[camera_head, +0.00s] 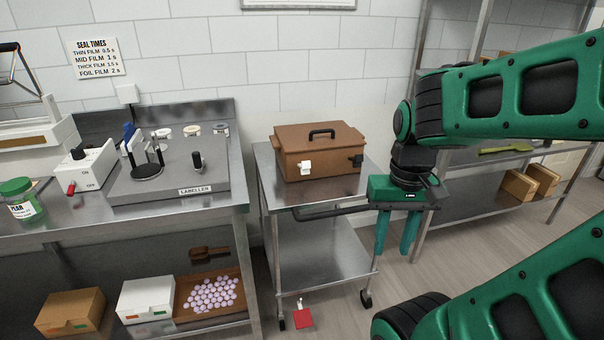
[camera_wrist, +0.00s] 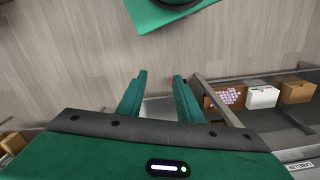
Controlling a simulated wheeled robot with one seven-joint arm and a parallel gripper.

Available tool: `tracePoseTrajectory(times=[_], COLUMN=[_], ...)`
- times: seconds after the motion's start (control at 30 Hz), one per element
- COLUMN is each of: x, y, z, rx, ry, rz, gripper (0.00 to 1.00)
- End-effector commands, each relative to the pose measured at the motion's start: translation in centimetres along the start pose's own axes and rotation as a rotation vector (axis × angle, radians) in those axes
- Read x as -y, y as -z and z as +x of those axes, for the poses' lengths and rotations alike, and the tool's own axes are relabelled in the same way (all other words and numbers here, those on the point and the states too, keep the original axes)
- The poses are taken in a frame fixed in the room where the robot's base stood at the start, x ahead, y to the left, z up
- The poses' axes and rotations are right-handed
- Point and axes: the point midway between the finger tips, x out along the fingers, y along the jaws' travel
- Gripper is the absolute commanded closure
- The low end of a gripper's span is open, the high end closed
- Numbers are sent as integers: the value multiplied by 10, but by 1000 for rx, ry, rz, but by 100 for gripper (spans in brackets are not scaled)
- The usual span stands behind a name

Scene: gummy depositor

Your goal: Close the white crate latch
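A brown crate (camera_head: 317,153) with a black top handle stands on the metal cart. The white latch (camera_head: 305,168) is on its front face toward the left. A black latch (camera_head: 356,161) is on the front at the right. I cannot tell how either latch is set. My gripper (camera_head: 395,252) hangs fingers down to the right of the cart, apart from the crate. Its two green fingers are spread with nothing between them, which also shows in the wrist view (camera_wrist: 160,80). The crate is not visible in the wrist view.
The steel cart (camera_head: 318,254) has a push handle (camera_head: 325,212) between my gripper and its front. A labeller (camera_head: 167,175) stands on the left bench. A shelf rack (camera_head: 470,207) is behind my arm.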

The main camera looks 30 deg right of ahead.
Motion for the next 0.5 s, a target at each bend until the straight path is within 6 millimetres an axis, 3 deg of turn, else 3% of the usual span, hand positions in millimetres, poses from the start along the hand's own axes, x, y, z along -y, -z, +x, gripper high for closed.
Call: tracePoseTrajectory(times=[0.1,0.23,0.5], x=[-6,0,14], y=[-6,21,139], z=[-3,6,40], rx=[-22,-81,-366], ry=[4,-10,-59], rz=[-2,-13,-51], gripper=[56,56,56])
